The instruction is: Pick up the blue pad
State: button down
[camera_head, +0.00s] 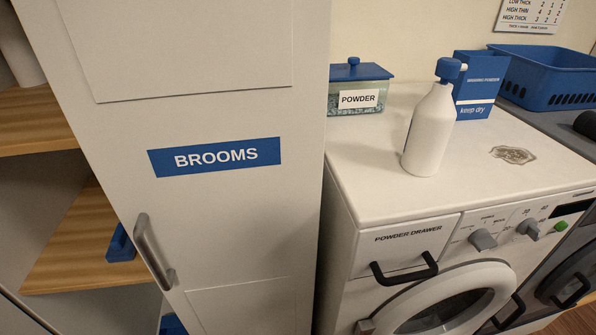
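A small blue object (121,245), which may be the blue pad, rests on the lower wooden shelf (75,245) at the left. The edge of the tall BROOMS door hides part of it. A second blue thing (172,325) shows at the bottom edge of the picture, below the door handle, mostly cut off. I cannot tell which of the two is the pad. My gripper is not in view.
The white door with a BROOMS label (215,157) and a grey handle (154,251) stands in the middle left. A white washing machine (375,190) on the right carries a white bottle (432,125), a powder container (358,90), a blue box (478,85) and a grey stain.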

aim_at(121, 248)
jog(key=i+l, duration=0.25)
jog(key=l, duration=0.15)
jog(key=i+l, duration=0.25)
jog(key=l, duration=0.15)
jog(key=u, duration=1.7)
